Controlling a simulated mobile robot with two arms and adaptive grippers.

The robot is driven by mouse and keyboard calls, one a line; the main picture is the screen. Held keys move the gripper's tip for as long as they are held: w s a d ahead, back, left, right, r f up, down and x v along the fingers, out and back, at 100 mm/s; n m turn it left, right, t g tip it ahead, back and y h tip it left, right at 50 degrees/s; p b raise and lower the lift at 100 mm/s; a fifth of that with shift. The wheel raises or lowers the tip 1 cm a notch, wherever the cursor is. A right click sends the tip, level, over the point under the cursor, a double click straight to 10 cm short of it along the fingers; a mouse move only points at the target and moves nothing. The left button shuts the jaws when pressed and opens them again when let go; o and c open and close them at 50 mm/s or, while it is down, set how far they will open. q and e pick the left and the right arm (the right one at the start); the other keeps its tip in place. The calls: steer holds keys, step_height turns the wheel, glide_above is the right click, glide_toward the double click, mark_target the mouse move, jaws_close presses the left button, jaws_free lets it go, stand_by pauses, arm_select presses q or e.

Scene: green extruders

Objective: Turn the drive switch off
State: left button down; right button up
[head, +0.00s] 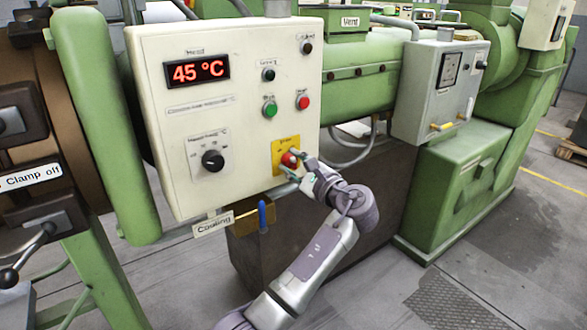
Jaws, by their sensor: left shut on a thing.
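The drive switch (289,159) is a red rotary knob on a yellow plate at the lower right of the cream control panel (150,75). The small label above it is hard to read. My left gripper (291,165) reaches it from the lower right and is shut on the red knob. The fingers partly cover the knob, so its exact turn angle cannot be told. My right gripper is not in view.
The panel also carries a red 45 °C display (197,71), a black dial (212,160), a green button (269,110) and a red button (302,102). Below is a blue-handled valve (262,215) near a "Cooling" tag. A grey box (440,95) stands right.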

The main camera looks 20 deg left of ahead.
arm_select(q)
steer(key=n+b, duration=0.2)
steer(key=n, duration=0.1)
steer(key=shift+f+n, duration=0.1)
steer(key=shift+n, duration=0.7)
steer(key=shift+b, duration=0.3)
steer(key=c, duration=0.8)
jaws_free()
steer(key=shift+o, duration=0.2)
steer(key=v, duration=0.7)
steer(key=shift+d, duration=0.25)
